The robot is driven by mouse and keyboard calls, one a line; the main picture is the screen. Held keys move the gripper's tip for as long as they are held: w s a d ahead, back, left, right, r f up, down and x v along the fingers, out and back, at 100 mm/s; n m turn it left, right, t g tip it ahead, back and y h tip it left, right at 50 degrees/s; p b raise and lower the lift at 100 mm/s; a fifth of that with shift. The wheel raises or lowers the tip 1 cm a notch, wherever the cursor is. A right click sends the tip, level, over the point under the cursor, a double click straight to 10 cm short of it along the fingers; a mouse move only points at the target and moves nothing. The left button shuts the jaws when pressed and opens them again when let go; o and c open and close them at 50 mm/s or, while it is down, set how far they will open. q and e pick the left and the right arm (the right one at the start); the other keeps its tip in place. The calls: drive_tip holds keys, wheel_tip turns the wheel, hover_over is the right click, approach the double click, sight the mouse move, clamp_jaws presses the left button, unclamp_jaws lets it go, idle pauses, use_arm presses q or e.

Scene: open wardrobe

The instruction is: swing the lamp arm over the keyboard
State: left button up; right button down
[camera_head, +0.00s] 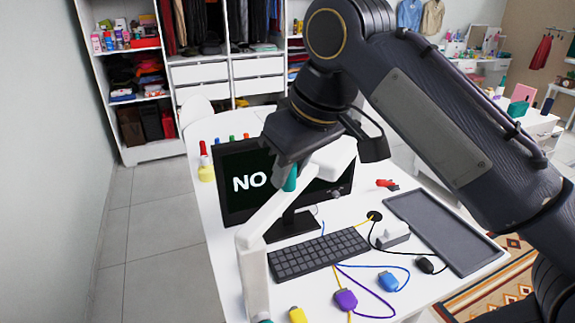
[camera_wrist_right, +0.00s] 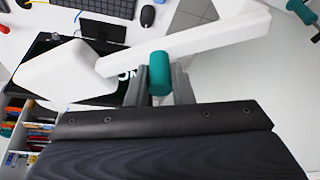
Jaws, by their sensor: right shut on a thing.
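The white lamp (camera_head: 262,222) has an upright post at the desk's front left and an arm slanting up and right across the monitor. Its wider white head (camera_head: 334,158) is in front of the screen; it also shows in the right wrist view (camera_wrist_right: 65,72). The dark keyboard (camera_head: 318,252) lies below and right of the arm in the head view. My right gripper (camera_head: 288,170) is shut on the teal handle (camera_head: 291,179) on the lamp arm. The right wrist view shows this handle (camera_wrist_right: 159,72) between the fingers. My left gripper is out of view.
The monitor (camera_head: 238,207) stands behind the arm. A red-and-yellow bottle (camera_head: 206,168) stands at the desk's left edge.

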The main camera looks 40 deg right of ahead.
drive_tip(key=c, duration=1.3)
unclamp_jaws()
drive_tip(key=shift+s, duration=0.1)
drive_tip(key=v, duration=0.7)
drive_tip(key=shift+s+d+r+p, duration=0.1)
drive_tip(key=shift+s+r+p, duration=0.1)
drive_tip(key=shift+r+p, duration=0.2)
